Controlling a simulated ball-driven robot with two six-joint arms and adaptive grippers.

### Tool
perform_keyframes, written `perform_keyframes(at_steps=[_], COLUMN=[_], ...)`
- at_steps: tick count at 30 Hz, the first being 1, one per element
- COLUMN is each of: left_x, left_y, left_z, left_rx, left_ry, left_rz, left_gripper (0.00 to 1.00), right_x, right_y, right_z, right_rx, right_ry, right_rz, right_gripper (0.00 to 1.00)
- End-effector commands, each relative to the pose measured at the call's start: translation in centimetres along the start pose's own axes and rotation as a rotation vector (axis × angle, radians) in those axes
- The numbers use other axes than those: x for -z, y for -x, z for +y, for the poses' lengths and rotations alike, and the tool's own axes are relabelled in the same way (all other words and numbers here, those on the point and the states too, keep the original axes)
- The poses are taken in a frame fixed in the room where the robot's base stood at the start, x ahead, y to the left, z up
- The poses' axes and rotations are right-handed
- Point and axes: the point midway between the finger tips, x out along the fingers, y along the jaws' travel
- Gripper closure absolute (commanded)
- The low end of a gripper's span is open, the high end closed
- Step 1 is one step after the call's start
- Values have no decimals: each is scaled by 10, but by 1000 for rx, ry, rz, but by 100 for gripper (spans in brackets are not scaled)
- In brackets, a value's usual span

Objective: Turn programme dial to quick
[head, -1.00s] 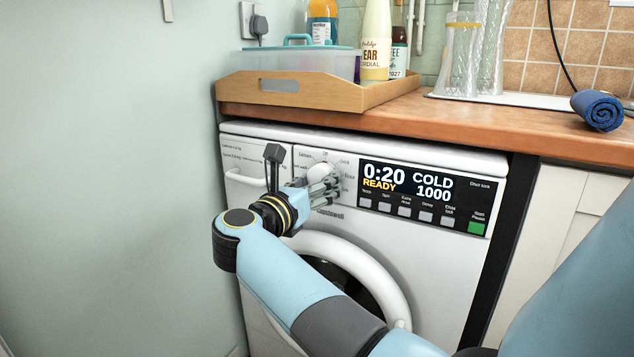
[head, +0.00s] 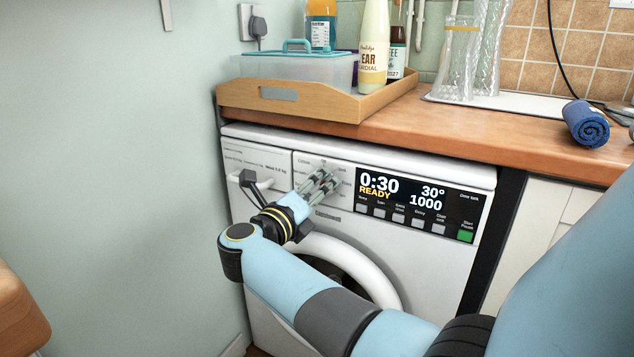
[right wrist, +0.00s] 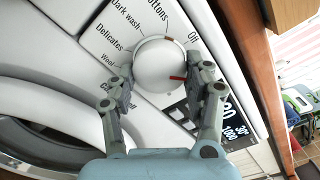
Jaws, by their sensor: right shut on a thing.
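The programme dial (right wrist: 158,66) is a white round knob with a red mark on its rim, on the washing machine's front panel. In the right wrist view the red mark points to the right, toward the display side. Printed labels, including "Dark wash" and "Delicates", surround the dial. My right gripper (head: 320,180) is shut on the dial, one finger on each side, and hides most of it in the head view. The display (head: 415,195) reads 0:30, READY, 30° and 1000. My left gripper is not in view.
The washing machine (head: 440,165) stands under a wooden worktop (head: 440,127). On the worktop are a wooden tray (head: 340,108) with bottles and a box, glass vases (head: 458,65) and a rolled blue towel (head: 586,124). A pale wall is close on the left.

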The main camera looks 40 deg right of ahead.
Motion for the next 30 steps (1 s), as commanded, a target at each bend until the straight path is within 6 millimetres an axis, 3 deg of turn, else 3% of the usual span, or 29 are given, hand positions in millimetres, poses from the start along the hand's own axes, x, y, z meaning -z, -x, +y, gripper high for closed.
perform_keyframes(at_steps=[6, 25, 26, 30], left_x=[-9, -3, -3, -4], left_y=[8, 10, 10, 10], left_z=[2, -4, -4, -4], left_rx=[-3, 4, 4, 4], left_ry=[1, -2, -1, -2], left_rz=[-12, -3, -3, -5], left_gripper=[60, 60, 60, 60], right_x=[-1, 0, 0, 0], right_y=[0, 0, 0, 0], right_z=[-1, 0, 0, 0], right_rx=[-1, -2, -2, -1], right_ry=[92, 139, 139, 138], right_rz=[0, -1, -1, -1], right_gripper=[81, 81, 46, 28])
